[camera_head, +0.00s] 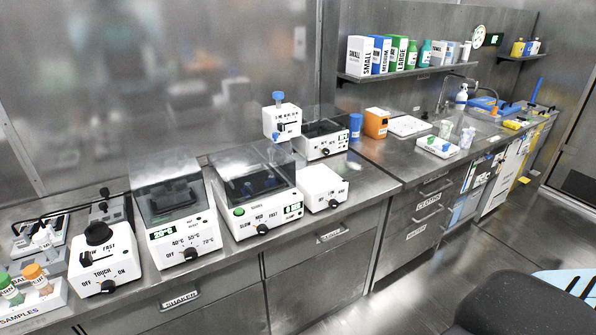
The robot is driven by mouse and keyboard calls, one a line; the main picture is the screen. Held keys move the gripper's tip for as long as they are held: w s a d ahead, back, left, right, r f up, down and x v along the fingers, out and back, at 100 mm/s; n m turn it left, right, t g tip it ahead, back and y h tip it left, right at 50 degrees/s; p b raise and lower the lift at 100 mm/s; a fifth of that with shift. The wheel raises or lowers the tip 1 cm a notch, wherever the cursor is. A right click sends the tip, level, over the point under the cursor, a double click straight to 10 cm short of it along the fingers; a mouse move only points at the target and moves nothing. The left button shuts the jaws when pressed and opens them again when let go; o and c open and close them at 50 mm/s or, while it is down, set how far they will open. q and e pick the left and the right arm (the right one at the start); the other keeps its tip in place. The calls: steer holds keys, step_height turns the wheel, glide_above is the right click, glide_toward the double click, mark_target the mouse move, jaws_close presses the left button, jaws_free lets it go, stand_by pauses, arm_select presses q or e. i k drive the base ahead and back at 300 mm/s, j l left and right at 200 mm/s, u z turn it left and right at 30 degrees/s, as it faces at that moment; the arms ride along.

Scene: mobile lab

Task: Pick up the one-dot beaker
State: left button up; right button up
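Two clear, whitish vessels that look like beakers stand on the right counter near the sink, one at the left (445,129) and one at the right (467,136). They are small in the head view, and I cannot make out any dots on them, so I cannot tell which is the one-dot beaker. They stand just behind a white tray (437,149) with small blue and green items. Neither of my grippers is in view.
A long steel counter carries a vortex mixer (102,262), a heating block (175,215), a centrifuge (256,188) and a sample rack (30,297) on the left. An orange box (376,123) stands right of them. A dark seat (518,304) occupies the bottom right floor.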

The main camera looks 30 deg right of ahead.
mark_target(300, 159)
steer(key=i+l, duration=0.1)
steer(key=l, duration=0.3)
steer(key=l+z, duration=0.15)
steer(key=l, duration=0.25)
steer(key=i+l, duration=0.15)
steer(key=l, duration=0.25)
steer(key=i+l+z, duration=0.15)
steer(key=l, duration=0.65)
steer(key=i+l+z, duration=0.15)
steer(key=l, duration=0.2)
steer(key=i+l, duration=0.2)
steer(key=l, duration=0.15)
steer(key=i+l+z, duration=0.15)
steer(key=l, duration=0.25)
